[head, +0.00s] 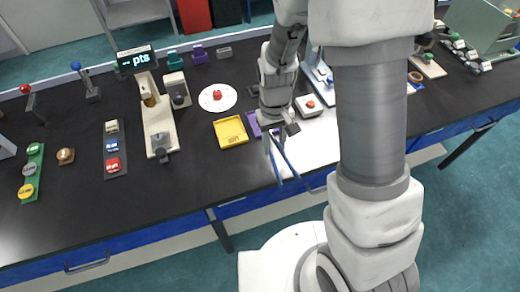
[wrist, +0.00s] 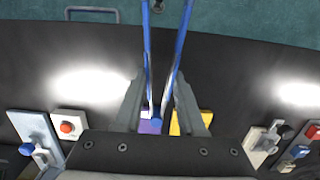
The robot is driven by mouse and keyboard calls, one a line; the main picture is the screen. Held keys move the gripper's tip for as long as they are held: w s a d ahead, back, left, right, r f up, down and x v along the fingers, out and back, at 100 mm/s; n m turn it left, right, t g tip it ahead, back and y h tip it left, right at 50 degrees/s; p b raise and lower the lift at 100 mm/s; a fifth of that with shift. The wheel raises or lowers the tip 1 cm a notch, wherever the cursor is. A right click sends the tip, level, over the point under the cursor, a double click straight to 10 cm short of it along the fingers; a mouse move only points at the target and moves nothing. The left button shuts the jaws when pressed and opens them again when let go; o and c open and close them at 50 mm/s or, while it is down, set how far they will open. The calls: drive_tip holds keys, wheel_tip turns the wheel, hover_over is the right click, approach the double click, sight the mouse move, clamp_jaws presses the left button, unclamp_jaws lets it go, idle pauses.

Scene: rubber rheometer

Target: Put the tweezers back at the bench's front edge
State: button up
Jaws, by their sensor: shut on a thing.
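The blue tweezers (wrist: 179,52) are held between the fingers of my gripper (wrist: 157,108) in the wrist view, with their two legs reaching towards the bench's front edge (wrist: 230,38). In the head view the tweezers (head: 280,162) hang below my gripper (head: 270,140), over the front part of the black bench (head: 190,187). My gripper is shut on the tweezers. I cannot tell whether their tips touch the bench top.
A yellow tray (head: 230,131) and a purple tray (head: 254,125) lie just behind my gripper. A white box with a red button (head: 309,105) stands to the right. A beige device (head: 158,120) stands to the left. The front strip of bench nearby is clear.

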sight(259, 158)
drive_tip(key=w+a+f, duration=0.1)
drive_tip(key=a, duration=0.1)
drive_tip(key=w+a+f, duration=0.1)
drive_tip(key=f, duration=0.1)
drive_tip(key=shift+w+a, duration=0.35)
drive_tip(key=shift+w, duration=0.05)
drive_tip(key=shift+f, duration=1.95)
drive_tip(key=shift+f, duration=0.15)
drive_tip(key=o, duration=0.6)
drive_tip(key=shift+c, duration=0.2)
